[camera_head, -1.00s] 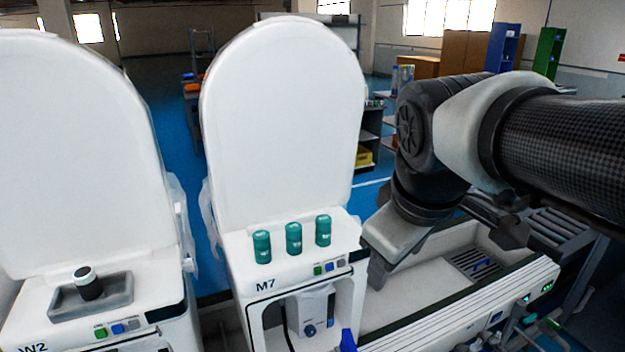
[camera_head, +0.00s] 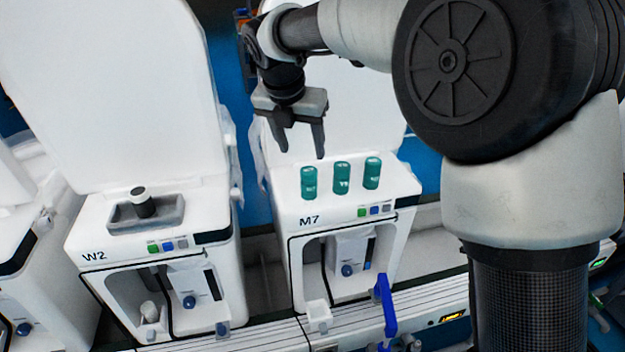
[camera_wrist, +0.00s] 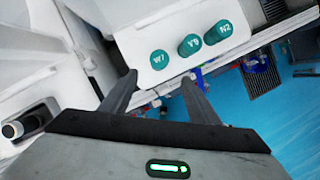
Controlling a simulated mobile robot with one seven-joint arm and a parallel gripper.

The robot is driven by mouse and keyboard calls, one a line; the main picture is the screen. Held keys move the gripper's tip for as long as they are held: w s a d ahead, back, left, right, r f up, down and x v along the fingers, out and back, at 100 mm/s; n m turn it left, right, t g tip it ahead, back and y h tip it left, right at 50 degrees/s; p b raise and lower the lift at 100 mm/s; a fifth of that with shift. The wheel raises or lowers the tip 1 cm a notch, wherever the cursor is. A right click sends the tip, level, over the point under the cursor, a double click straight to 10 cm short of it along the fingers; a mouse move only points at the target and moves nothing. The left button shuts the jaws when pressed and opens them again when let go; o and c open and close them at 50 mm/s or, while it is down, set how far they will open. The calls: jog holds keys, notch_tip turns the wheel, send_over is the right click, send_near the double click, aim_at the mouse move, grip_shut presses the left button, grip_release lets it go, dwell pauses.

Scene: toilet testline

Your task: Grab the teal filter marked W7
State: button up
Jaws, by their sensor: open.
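Three teal cylindrical filters stand upright in a row on the white ledge of the unit M7. In the wrist view, the lids read W7 (camera_wrist: 159,59), V9 (camera_wrist: 189,45) and N2 (camera_wrist: 225,32). The W7 filter is the left one of the row, also in the head view (camera_head: 309,182). My gripper (camera_head: 301,152) is open and empty, pointing down, above and slightly left of the W7 filter. In the wrist view, W7 shows just beyond the gap between my fingertips (camera_wrist: 159,80). No contact shows.
The V9 filter (camera_head: 342,178) stands close beside W7, with N2 (camera_head: 372,172) to its right. The raised white lid of M7 (camera_head: 350,105) stands behind the row.

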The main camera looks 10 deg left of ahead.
aim_at(308, 171)
jog(key=x, duration=0.7)
jog(key=shift+w+f, duration=0.15)
jog(key=shift+f, duration=0.1)
jog(key=x, duration=0.5)
jog(key=shift+w, duration=0.4)
jog(key=shift+r, duration=0.1)
jog(key=c, duration=1.2)
